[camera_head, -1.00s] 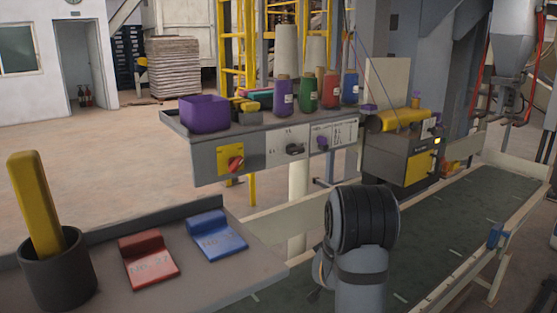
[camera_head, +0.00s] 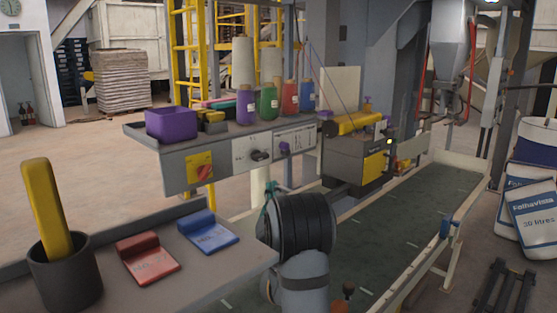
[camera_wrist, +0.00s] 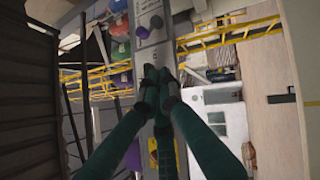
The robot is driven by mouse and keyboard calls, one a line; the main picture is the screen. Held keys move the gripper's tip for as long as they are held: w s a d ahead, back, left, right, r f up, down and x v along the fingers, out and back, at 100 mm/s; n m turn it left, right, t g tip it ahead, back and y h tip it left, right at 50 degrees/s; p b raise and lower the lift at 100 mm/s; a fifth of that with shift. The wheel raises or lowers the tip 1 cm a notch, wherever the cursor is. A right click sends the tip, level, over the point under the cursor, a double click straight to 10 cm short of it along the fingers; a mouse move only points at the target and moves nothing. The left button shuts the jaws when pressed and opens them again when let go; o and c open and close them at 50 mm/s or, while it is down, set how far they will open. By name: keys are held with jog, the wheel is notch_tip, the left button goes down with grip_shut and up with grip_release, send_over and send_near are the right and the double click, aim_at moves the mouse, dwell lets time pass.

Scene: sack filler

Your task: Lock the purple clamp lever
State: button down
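A small purple lever or knob (camera_head: 285,148) sits on the front of the grey control panel (camera_head: 225,160), right of a black knob. In the head view only a bit of the green gripper (camera_head: 268,196) shows behind my arm, in front of and below the panel.
A red block (camera_head: 147,260), a blue block (camera_head: 208,233) and a dark cup (camera_head: 65,275) sit on the near table. The conveyor (camera_head: 400,220) runs right, bare.

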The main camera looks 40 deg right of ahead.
aim_at(285, 149)
jog(key=shift+r, duration=0.1)
jog(key=p+x, duration=0.2)
jog(key=x, duration=0.2)
jog(key=s+d+p+x, duration=0.1)
jog(key=p+x, duration=0.2)
jog(key=x, duration=0.1)
jog(key=d+p+x, duration=0.1)
jog(key=p+x, duration=0.1)
jog(key=x, duration=0.2)
jog(key=shift+d+r+p, duration=0.2)
jog(key=shift+r+p, duration=0.1)
jog(key=shift+r, duration=0.15)
jog(key=shift+s, duration=0.1)
